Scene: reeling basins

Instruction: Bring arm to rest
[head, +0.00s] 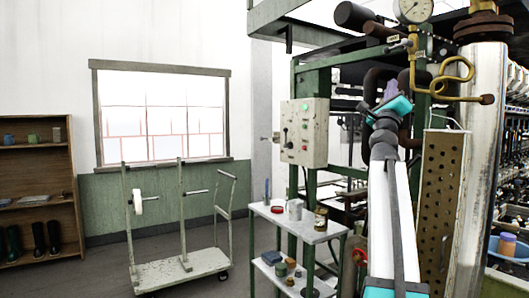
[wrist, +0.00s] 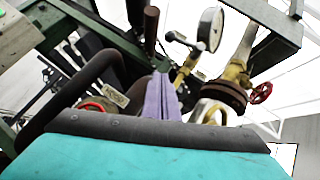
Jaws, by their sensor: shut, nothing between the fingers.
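My gripper (head: 391,88) is raised in front of the green machine frame in the head view, with its purple fingers pointing up and away. In the wrist view my gripper (wrist: 161,90) shows its two purple fingers pressed together, with nothing between them. My white and teal arm stretches up from the bottom of the head view. Dark bent pipes are behind the fingers; I cannot tell how far off they are.
A pressure gauge (head: 413,10) and a brass pipe (head: 450,80) are close above and right of my gripper. A control box (head: 304,132) hangs to its left. A small shelf table (head: 300,228) and a white trolley (head: 180,270) stand further left. Open floor lies around the trolley.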

